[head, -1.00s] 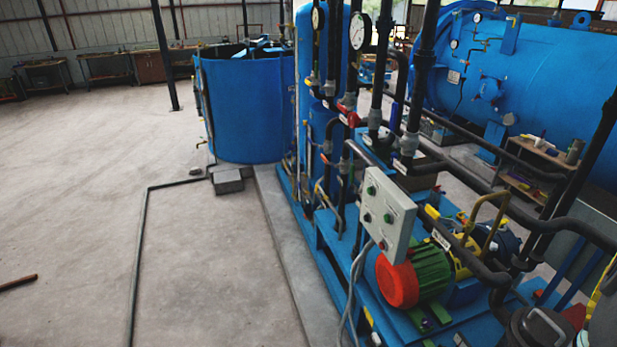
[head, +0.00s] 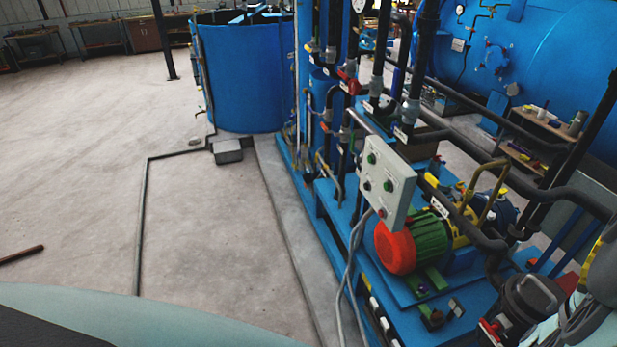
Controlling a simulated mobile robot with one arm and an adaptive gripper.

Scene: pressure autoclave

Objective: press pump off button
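The pump control box (head: 390,185) is a pale grey panel mounted on the blue pump skid, tilted in view, right of the middle. It carries a few small round buttons. An upper left button (head: 371,158) looks green, and a lower left button (head: 367,185) looks dark reddish. Labels are too small to read, so I cannot tell which button is pump off. I cannot make out my gripper in this view. Nothing is seen touching the panel.
A green motor (head: 433,238) with a red-orange end cover sits just right of and below the panel. Grey cables (head: 350,265) hang below the panel. Dark pipes (head: 470,235) run beside it. Open concrete floor (head: 210,215) lies to the left of the skid.

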